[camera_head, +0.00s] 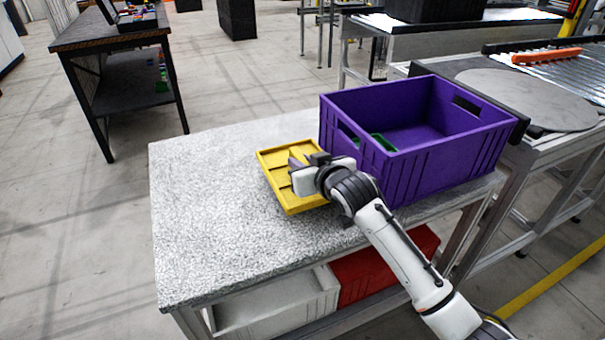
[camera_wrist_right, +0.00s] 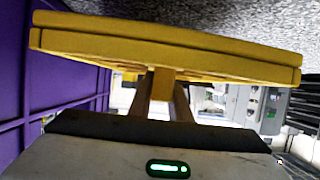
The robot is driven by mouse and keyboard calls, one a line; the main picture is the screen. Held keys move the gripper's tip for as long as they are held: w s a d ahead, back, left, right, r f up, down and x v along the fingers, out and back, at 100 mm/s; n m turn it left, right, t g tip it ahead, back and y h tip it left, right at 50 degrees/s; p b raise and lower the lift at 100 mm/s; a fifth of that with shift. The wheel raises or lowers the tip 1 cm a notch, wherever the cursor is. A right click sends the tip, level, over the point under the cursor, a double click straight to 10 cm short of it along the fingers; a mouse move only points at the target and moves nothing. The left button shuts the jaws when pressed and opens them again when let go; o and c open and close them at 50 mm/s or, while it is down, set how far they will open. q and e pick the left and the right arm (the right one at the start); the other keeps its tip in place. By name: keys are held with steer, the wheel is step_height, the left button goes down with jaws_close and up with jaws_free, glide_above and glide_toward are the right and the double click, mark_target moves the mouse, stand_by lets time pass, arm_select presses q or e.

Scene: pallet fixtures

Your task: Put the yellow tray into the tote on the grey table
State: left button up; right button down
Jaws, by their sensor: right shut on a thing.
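The yellow tray (camera_head: 273,168) is at the middle of the grey table (camera_head: 205,225), left of the purple tote (camera_head: 437,158). My right gripper (camera_head: 297,169) reaches over the tray from the right and is shut on it. In the right wrist view the tray (camera_wrist_right: 165,48) spans the top, with the fingers (camera_wrist_right: 163,88) closed on a yellow part of it. The tote wall (camera_wrist_right: 45,90) shows at the left there. I cannot tell whether the tray touches the table. My left gripper is not in view.
A green item (camera_head: 383,141) lies inside the tote, whose top is open. A white bin (camera_head: 275,308) and a red bin (camera_head: 385,270) sit under the table. A roller conveyor (camera_head: 560,68) is at the right. The table's left part is clear.

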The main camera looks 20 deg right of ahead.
steer(key=shift+f, duration=1.65)
steer(key=shift+f, duration=0.1)
steer(key=c, duration=2.1)
jaws_free()
steer(key=shift+f, duration=0.2)
steer(key=o, duration=0.5)
steer(key=shift+c, duration=0.2)
steer(key=shift+r, duration=0.15)
